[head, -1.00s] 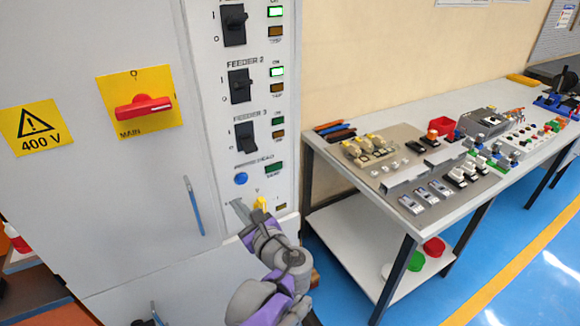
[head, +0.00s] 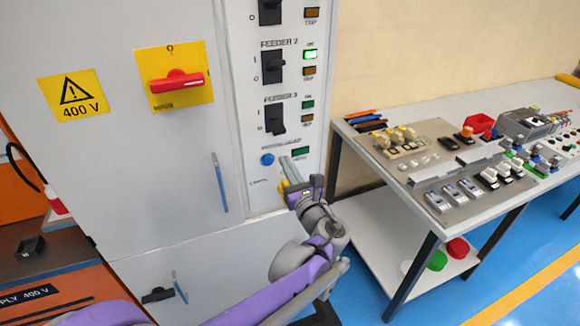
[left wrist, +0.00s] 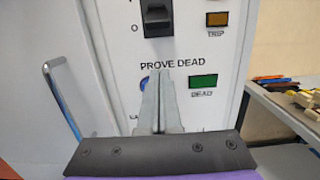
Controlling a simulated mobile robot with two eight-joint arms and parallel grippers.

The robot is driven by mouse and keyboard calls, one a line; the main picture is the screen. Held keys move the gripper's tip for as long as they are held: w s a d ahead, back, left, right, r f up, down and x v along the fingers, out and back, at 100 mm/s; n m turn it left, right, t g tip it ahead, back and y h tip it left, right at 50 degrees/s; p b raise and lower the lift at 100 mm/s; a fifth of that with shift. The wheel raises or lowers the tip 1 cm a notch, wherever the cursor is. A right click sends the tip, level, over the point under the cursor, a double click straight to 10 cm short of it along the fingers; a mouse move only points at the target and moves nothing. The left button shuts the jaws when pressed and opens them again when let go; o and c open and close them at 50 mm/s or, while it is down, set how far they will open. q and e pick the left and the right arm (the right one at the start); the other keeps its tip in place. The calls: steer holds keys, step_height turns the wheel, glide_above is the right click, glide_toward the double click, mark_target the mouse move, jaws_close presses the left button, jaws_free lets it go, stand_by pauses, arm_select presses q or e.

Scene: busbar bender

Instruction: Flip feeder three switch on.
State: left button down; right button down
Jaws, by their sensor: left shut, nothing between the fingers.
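The feeder three switch (head: 275,118) is a black rocker on the white panel, under the label FEEDER 3. Its lamps beside it, a green one (head: 308,104) and an amber one (head: 307,118), look dark. In the left wrist view the lower part of the switch (left wrist: 157,22) shows at the top, near the O mark. My left gripper (head: 284,160) is shut and empty. Its fingertips (left wrist: 161,74) are below the switch, in front of the PROVE DEAD row, apart from the switch. My right gripper is not in view.
A blue button (head: 267,159) and a dark green DEAD indicator (head: 300,152) sit below the switch. Feeder two's switch (head: 273,67) is above, its green lamp lit. A red main handle (head: 177,81) is left. A bench (head: 375,160) with parts stands right.

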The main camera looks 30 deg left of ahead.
mark_target(274, 142)
arm_select(q)
steer(key=x, duration=0.6)
steer(key=r, duration=0.1)
steer(key=d+r+p, duration=0.1)
steer(key=s+r, duration=0.1)
steer(key=shift+d+r, duration=0.15)
steer(key=shift+r, duration=0.2)
steer(key=shift+s+d+r+g+h+p, duration=0.1)
steer(key=shift+r+g+h+p, duration=0.15)
steer(key=shift+p, duration=0.35)
